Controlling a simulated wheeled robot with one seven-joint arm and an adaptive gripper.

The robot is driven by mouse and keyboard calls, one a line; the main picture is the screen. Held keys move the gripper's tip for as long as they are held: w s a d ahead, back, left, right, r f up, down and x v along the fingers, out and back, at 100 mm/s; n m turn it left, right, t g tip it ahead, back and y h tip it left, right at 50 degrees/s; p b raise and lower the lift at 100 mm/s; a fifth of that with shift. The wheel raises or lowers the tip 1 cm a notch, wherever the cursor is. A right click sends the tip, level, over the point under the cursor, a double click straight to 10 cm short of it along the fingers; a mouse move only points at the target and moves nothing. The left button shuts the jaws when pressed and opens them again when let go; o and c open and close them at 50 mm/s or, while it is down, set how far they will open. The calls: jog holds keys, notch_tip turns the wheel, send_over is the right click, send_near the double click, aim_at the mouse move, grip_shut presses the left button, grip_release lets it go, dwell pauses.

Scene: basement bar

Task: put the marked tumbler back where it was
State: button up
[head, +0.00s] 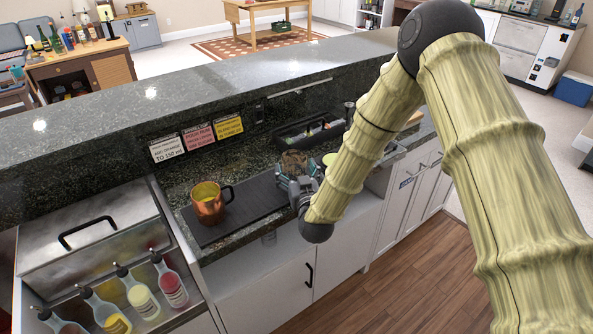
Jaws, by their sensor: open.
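My gripper (296,182) is open over the front part of the dark granite counter, at the right end of a black bar mat (240,215). A small brownish object (294,160) shows just behind the fingers. It may be a tumbler, but it is partly covered and I see no clear mark on it.
A black caddy (290,139) stands behind my gripper. White, pink and yellow signs (198,136) are on the raised bar's wall. A steel bin with a lid (92,232) and several bottles (140,297) is at left. The raised bar top (190,88) is clear.

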jog(key=b+v, duration=0.2)
jog(key=v, duration=1)
jog(key=shift+b, duration=0.3)
jog(key=shift+f, duration=0.1)
jog(key=s+d+f+g+h, duration=0.1)
jog(key=s+d+f+g, duration=0.25)
jog(key=f, duration=0.35)
jog(key=s+d+f+m+g, duration=0.1)
jog(key=s+d+f+g, duration=0.1)
jog(key=s+f, duration=0.45)
jog(key=s+d+f+g+h, duration=0.1)
jog(key=s+d+f+g, duration=0.15)
jog(key=f, duration=0.55)
jog(key=s+d+f+g, duration=0.3)
jog(key=s+d+f, duration=0.1)
jog(key=s, duration=0.5)
jog(key=s+d+f+m+g+h, duration=0.1)
jog(key=s+d+f+g, duration=0.2)
jog(key=s, duration=0.6)
jog(key=s+d+f+m+g+h, duration=0.1)
jog(key=s+d+f+g, duration=0.2)
jog(key=s, duration=0.6)
notch_tip(320, 180, down, 2)
jog(key=shift+s+d+f, duration=0.1)
jog(key=shift+s+d, duration=0.1)
jog(key=shift+d, duration=0.95)
